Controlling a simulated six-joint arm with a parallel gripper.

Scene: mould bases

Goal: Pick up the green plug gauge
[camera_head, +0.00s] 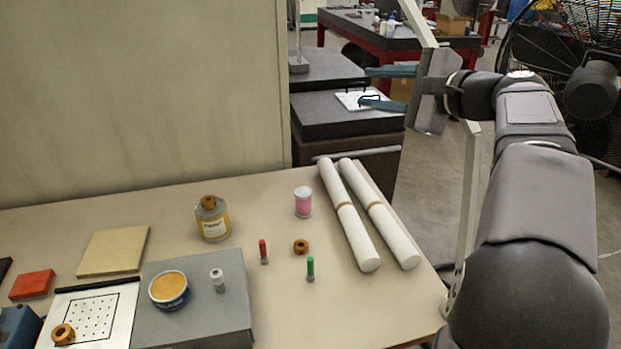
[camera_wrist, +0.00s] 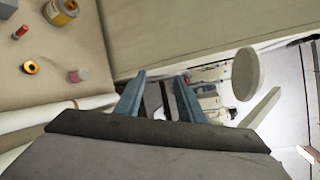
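The green plug gauge (camera_head: 310,269) stands upright on the table near its front right, in the head view. I cannot make it out in the wrist view. My gripper (camera_head: 366,86) is raised well above and behind the table's right end, far from the gauge. Its two blue fingers (camera_wrist: 157,95) are spread apart with nothing between them.
A red plug gauge (camera_head: 263,252) and an orange ring (camera_head: 301,246) stand close to the green gauge. Two white rolls (camera_head: 358,225) lie to its right. A pink-labelled jar (camera_head: 303,203), a yellow-labelled bottle (camera_head: 212,220) and a grey block (camera_head: 232,318) stand around.

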